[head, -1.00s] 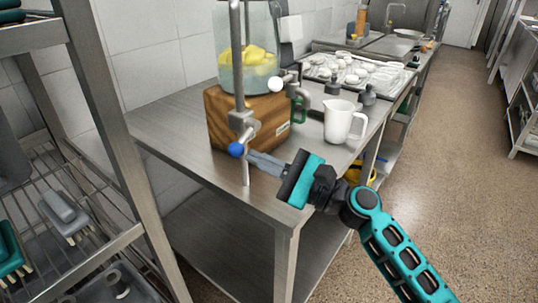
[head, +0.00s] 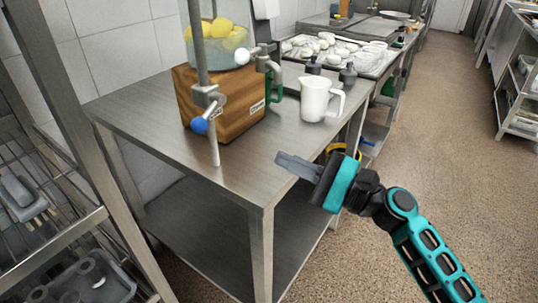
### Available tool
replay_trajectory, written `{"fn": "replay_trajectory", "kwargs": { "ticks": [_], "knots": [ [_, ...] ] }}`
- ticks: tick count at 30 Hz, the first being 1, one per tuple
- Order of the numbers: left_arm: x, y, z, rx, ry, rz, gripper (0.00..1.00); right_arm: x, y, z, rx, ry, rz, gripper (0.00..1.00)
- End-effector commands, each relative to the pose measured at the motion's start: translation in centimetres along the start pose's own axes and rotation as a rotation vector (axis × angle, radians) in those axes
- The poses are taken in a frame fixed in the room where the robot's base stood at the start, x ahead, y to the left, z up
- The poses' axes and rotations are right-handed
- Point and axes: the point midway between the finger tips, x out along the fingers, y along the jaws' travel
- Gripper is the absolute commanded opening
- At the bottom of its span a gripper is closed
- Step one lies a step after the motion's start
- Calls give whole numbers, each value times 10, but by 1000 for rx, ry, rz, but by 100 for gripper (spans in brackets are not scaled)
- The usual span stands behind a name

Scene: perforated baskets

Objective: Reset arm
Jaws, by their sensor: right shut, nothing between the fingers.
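My right arm comes in from the lower right, with its right gripper (head: 284,160) in front of the right edge of the steel table (head: 162,132). Its grey fingers are together and hold nothing. The gripper is apart from the tap and the jug. My left gripper is not in the head view.
On the table stand a wooden block (head: 245,115) under a glass dispenser (head: 220,50) of yellow fruit, a blue-ended tap (head: 199,125) and a white jug (head: 318,99). A wire rack (head: 60,262) stands at left. The floor (head: 440,160) at right is clear.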

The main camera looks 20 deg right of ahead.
Motion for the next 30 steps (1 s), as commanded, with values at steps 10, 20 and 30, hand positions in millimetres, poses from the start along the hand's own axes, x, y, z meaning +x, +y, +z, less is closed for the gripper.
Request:
{"fn": "replay_trajectory", "kwargs": {
  "ticks": [10,20,30],
  "knots": [
    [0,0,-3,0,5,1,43,-7,23,2,-99,15,74,0],
    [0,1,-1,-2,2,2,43,-34,148,-2,-735,74,585,0],
    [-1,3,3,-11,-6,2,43,-116,214,-23,-1280,100,1230,0]
  ]
}}
